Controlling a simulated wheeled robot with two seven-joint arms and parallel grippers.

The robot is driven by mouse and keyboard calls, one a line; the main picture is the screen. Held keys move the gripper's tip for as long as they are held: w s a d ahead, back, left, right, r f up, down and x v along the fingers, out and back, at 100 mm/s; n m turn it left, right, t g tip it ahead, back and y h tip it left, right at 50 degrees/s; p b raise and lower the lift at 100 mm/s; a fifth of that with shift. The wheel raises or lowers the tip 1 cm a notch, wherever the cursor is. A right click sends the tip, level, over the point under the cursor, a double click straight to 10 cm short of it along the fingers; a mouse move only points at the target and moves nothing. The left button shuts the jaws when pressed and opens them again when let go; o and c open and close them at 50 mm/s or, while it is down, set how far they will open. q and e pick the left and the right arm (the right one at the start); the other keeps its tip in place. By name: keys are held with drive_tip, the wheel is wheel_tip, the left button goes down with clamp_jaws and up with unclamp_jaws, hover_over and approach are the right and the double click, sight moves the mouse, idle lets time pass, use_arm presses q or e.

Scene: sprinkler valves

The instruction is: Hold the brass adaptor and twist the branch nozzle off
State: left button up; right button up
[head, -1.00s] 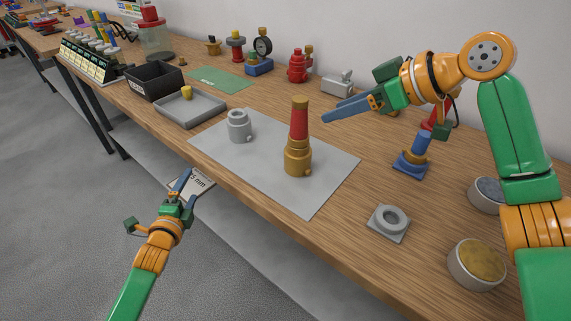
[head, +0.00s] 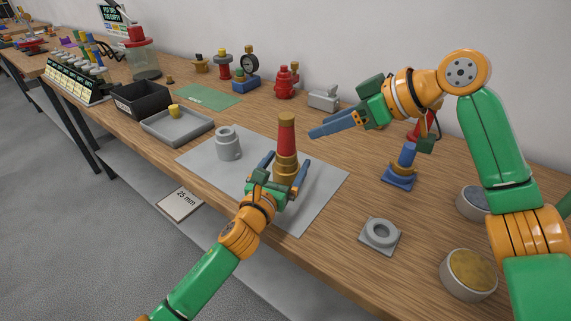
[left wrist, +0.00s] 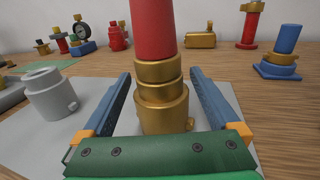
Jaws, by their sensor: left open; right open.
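The brass adaptor (head: 286,167) stands upright on the grey mat (head: 322,187), with the red branch nozzle (head: 287,135) upright on top of it. In the left wrist view the adaptor (left wrist: 162,104) sits between the two blue fingers, and the red nozzle (left wrist: 153,30) rises above them out of the frame. My left gripper (head: 286,174) is open around the adaptor, with visible gaps beside it in the left wrist view. My right gripper (head: 312,134) is to the right of the nozzle's upper part, apart from it; its fingers point left and the gap between them is hard to see.
A grey coupling (head: 228,144) stands on the mat at left. A grey tray (head: 180,132) and black box (head: 142,101) lie farther left. A grey square ring (head: 380,235), a blue fitting (head: 402,168) and two round tubs (head: 468,274) stand at right.

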use_arm(q)
drive_tip(key=shift+w+d, duration=0.15)
drive_tip(key=shift+w, duration=0.15)
clamp_jaws()
drive_tip(key=shift+o, duration=0.4)
unclamp_jaws()
